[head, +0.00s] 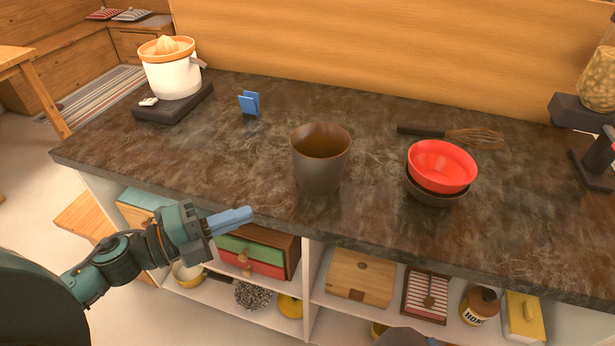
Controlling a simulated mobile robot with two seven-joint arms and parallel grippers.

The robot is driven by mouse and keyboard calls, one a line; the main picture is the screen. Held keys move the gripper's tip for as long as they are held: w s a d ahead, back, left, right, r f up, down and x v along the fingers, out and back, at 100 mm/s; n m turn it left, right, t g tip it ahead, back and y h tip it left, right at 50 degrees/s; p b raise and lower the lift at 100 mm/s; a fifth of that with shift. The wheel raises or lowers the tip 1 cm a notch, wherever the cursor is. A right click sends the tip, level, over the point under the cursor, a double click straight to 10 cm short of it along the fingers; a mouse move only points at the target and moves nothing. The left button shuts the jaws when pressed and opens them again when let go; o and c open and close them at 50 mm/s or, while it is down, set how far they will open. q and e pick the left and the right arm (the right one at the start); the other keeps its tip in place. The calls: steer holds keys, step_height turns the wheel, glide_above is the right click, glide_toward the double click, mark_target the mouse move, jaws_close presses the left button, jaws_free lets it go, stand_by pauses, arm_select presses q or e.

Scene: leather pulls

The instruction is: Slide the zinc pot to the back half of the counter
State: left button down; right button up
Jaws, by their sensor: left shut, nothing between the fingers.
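The zinc pot (318,172) looks like a dark grey-brown, open-topped tapered pot. It stands upright on the dark marbled counter (225,160), near the middle and closer to the front edge than to the back wall. My left gripper (244,214) is shut and empty. It shows in front of the counter's front edge, to the left of and lower than the pot, and does not touch it. My right gripper is not in view.
A red bowl (442,163) sits in a dark bowl (433,198) right of the pot. A whisk (470,137) lies behind them. A blue holder (250,103) and a white juicer (173,75) stand at back left. The counter directly behind the pot is clear.

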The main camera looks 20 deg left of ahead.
mark_target(314, 177)
arm_select(q)
steer(key=p+x, duration=0.1)
steer(key=x, duration=0.4)
steer(key=p+x, duration=0.1)
steer(key=x, duration=0.4)
steer(key=shift+w+r+p, duration=0.1)
steer(key=shift+r+p, duration=0.1)
steer(key=shift+p, duration=0.1)
steer(key=shift+w+f, duration=0.1)
steer(key=shift+w, duration=1.65)
steer(key=shift+w, duration=0.1)
